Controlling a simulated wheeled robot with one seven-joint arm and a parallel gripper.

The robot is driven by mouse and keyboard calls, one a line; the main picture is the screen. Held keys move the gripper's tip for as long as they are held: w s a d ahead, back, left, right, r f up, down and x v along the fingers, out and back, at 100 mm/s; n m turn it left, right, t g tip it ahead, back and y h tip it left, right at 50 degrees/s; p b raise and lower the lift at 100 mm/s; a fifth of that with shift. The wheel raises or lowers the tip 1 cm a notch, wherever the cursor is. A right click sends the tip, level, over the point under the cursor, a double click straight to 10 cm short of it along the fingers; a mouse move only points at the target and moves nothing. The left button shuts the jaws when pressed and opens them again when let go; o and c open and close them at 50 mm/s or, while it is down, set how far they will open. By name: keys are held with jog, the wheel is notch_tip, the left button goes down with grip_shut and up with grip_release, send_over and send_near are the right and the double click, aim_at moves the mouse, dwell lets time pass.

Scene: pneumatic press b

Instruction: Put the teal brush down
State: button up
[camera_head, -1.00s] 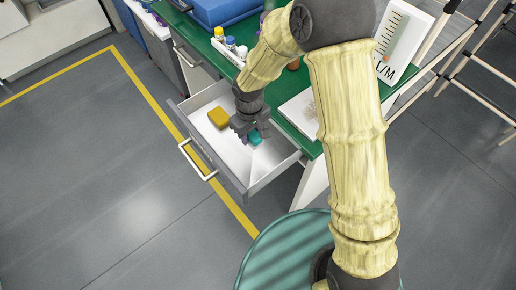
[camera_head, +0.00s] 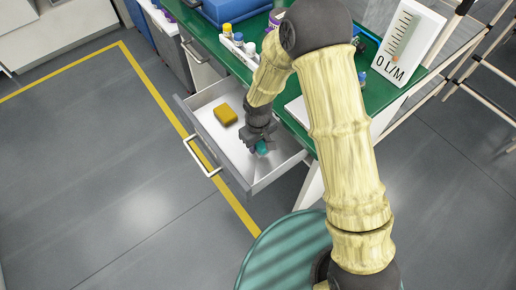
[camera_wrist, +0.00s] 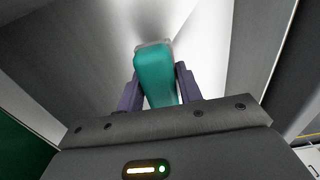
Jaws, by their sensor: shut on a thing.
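The teal brush (camera_wrist: 155,75) is between the two fingers of my gripper (camera_wrist: 158,88) in the wrist view, and the gripper is shut on it. In the head view, my gripper (camera_head: 262,148) is inside the open drawer (camera_head: 272,174), toward its right end. A small part of the teal brush (camera_head: 262,147) shows at the fingertips, and the rest is hidden by the gripper. I cannot tell whether the brush touches the drawer floor.
A yellow-orange block (camera_head: 226,115) lies in the drawer, left of my gripper. The green workbench (camera_head: 384,90) is above and behind the drawer, with a blue case (camera_head: 228,8), several bottles and a gauge sign (camera_head: 410,42). The drawer floor between block and gripper is clear.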

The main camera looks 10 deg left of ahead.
aim_at(258, 149)
jog(key=shift+f, duration=1.8)
jog(key=shift+f, duration=0.3)
jog(key=o, duration=1.2)
jog(key=shift+s, duration=0.1)
jog(key=shift+r, duration=0.5)
notch_tip(258, 149, up, 12)
jog(key=shift+f, duration=0.2)
